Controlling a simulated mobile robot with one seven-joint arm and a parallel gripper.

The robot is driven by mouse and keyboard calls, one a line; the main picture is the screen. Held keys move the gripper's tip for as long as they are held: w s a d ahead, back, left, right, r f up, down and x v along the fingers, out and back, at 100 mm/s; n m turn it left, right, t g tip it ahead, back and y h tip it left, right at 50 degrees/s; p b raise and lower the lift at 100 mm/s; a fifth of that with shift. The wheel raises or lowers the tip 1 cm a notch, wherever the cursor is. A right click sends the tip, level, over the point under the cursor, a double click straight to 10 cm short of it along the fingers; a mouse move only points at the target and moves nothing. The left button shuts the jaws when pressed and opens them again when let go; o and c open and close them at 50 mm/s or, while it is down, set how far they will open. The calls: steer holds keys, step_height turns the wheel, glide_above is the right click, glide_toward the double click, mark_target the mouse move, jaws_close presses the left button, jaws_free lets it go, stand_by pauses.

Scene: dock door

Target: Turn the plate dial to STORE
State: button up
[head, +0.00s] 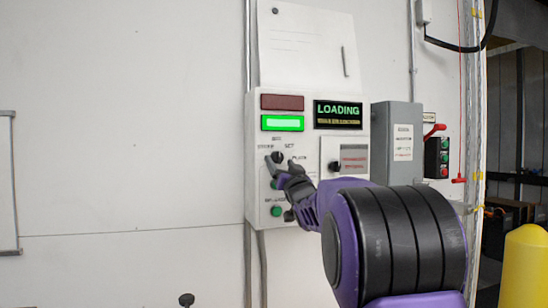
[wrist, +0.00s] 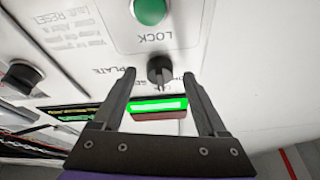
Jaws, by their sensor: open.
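The plate dial (head: 277,157) is a small black knob on the white control panel, with STORE, SET and PLATE lettered around it. In the wrist view the dial (wrist: 160,71) shows between my fingertips, below the green LOCK button. Which mark it points to is too small to tell. My gripper (head: 283,166) is at the panel, just in front of the dial. Its two dark fingers (wrist: 158,76) are open, one on each side of the dial with gaps showing. I cannot tell whether they reach around it in depth.
The panel has a lit green lamp (head: 282,123), a dark red lamp (head: 282,102), a LOADING display (head: 338,114), another black knob (head: 335,167) and green buttons (head: 276,211). A grey box (head: 402,115) with a red lever (head: 434,130) stands right. A yellow post (head: 525,265) is far right.

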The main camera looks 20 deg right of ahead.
steer(key=shift+w+r, duration=0.2)
steer(key=shift+w, duration=0.2)
steer(key=shift+c, duration=0.3)
jaws_close()
